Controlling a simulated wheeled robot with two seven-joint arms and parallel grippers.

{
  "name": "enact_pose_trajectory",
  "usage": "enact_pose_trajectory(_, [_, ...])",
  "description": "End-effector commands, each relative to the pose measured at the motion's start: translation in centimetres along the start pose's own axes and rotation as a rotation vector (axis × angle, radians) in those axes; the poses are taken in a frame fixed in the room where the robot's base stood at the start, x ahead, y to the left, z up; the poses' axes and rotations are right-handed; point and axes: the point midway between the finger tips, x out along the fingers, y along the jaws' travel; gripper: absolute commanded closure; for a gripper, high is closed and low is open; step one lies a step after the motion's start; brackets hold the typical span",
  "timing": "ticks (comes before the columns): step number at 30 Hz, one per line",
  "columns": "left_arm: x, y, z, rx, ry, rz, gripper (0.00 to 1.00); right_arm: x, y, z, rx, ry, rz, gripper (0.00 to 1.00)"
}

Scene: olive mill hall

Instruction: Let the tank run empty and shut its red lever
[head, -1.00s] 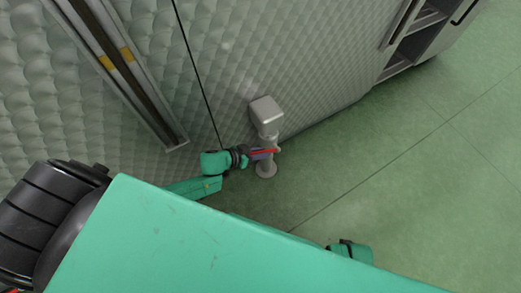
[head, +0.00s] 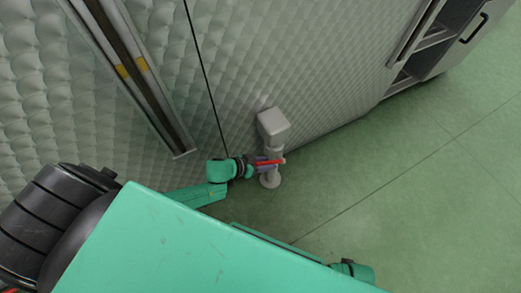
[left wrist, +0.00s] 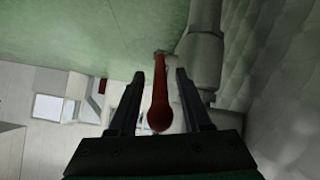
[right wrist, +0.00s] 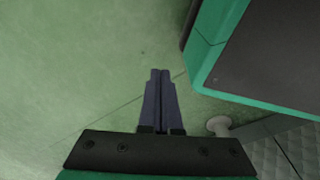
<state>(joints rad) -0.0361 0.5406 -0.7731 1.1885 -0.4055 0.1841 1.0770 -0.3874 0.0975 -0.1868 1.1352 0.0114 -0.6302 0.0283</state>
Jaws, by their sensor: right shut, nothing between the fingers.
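The red lever (head: 271,162) sits on a grey valve pipe (head: 271,181) under a pale grey box (head: 273,124). The pipe ends at a round flange by the floor. My left gripper (head: 265,164) is at the lever in the head view. In the left wrist view, the lever (left wrist: 160,92) lies lengthwise between its two open fingers (left wrist: 157,90), with a gap on each side. My right gripper (right wrist: 160,100) is shut and empty over the green floor. A tall quilted metal wall (head: 330,60), apparently the tank, stands behind the valve. Any flow is not visible.
A long vertical channel with yellow marks (head: 134,68) runs along the quilted wall, beside a thin dark line. A grey cabinet (head: 455,55) stands at the upper right. The green floor (head: 410,190) to the right is clear.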

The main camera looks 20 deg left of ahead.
Motion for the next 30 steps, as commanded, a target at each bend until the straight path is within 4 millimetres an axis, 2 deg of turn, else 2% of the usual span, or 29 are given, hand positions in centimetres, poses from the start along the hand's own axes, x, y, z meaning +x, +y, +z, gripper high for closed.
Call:
enact_pose_trajectory(2, [-0.9, 0.0, -0.1, -0.001, -0.002, -0.001, 0.51, 0.0, 0.0, 0.4, -0.003, 0.003, 0.001, 1.0])
enact_pose_trajectory(5, [-2.6, 0.1, -0.2, 0.0, -0.002, -0.001, 0.51, 0.2, 0.1, 2.0, -0.009, -0.006, 0.002, 1.0])
enact_pose_trajectory(17, [-11.8, 0.1, -0.2, -0.001, -0.003, 0.0, 0.51, -0.2, 0.3, 9.2, -0.042, -0.019, 0.004, 1.0])
enact_pose_trajectory(22, [-14.1, 0.1, -0.1, 0.0, -0.001, 0.0, 0.51, -0.8, 0.4, 9.1, -0.043, -0.014, 0.004, 1.0])
enact_pose_trajectory(30, [-14.4, -0.1, 0.0, 0.001, 0.001, -0.001, 0.51, -0.7, 0.4, 9.1, -0.042, -0.016, 0.004, 1.0])
